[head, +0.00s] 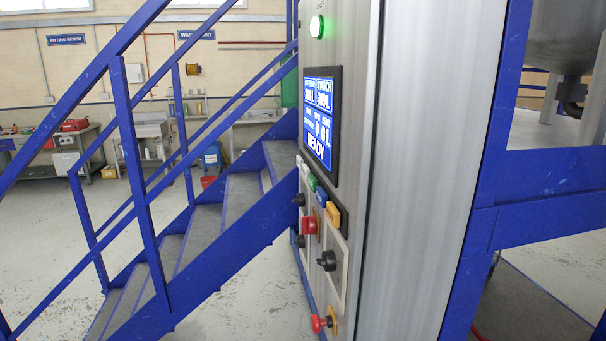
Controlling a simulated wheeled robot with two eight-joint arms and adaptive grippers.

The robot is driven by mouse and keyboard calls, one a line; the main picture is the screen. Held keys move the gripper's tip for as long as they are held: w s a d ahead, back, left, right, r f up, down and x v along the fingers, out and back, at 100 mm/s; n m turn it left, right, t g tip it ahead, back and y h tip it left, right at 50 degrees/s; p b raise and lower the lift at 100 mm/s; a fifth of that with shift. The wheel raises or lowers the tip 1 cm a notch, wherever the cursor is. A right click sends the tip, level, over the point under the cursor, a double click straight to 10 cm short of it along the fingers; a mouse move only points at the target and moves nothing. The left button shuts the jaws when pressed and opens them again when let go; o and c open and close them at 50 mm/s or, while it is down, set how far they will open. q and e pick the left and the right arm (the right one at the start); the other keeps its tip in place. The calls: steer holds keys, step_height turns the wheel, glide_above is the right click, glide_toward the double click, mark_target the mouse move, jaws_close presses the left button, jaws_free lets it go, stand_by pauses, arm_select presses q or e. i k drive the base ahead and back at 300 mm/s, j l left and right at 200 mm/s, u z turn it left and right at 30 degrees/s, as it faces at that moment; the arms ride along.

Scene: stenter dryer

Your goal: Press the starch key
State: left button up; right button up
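A grey metal control cabinet (408,170) stands in the middle of the head view, its control face seen at a steep angle. Its lit blue screen (320,118) shows "STARCH", figures in litres and "READY". Below the screen runs a row of small coloured keys: a white-looking one, a green key (312,182), a blue key (321,196) and a yellow-orange key (334,214). Their markings are too small to read, so I cannot tell which is the starch key. Neither of my grippers is in view.
Below the keys are a red knob (309,225), black rotary switches (327,260) and a lower red button (321,323). A green lamp (317,26) glows above the screen. Blue stairs (205,215) with railings stand left of the cabinet; a blue post (492,150) stands right. Open floor shows at lower left.

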mark_target(306, 169)
steer(key=j+u, duration=0.1)
steer(key=j, duration=0.5)
steer(key=i+j+u, duration=0.15)
steer(key=i+j, duration=0.6)
